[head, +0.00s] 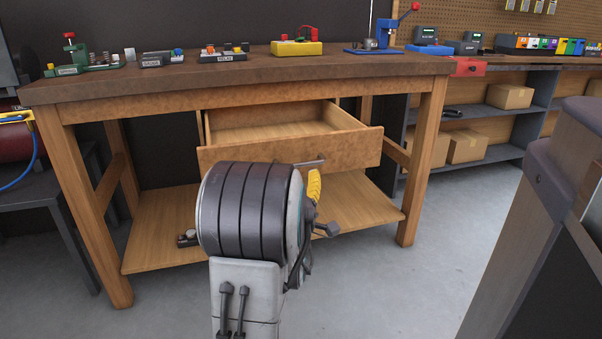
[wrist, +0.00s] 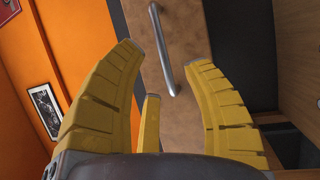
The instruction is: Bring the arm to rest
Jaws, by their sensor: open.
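My gripper (wrist: 165,68) is open and empty in the wrist view, its yellow fingers spread apart. The metal drawer handle (wrist: 160,48) shows beyond and between the fingertips, apart from them as far as I can tell. In the head view one yellow finger of my gripper (head: 314,185) shows at the right side of my arm, in front of the workbench drawer. The rest of my gripper is hidden behind the arm. The wooden drawer (head: 345,150) is pulled out and looks empty where I can see inside. Its handle (head: 313,162) is partly hidden by my arm.
The workbench (head: 130,92) carries several small fixtures on top and has a low shelf (head: 155,245) under the drawer. A grey-topped cabinet (head: 560,190) stands close at the right. Shelves with cardboard boxes (head: 509,97) are behind. Grey floor is clear between bench and cabinet.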

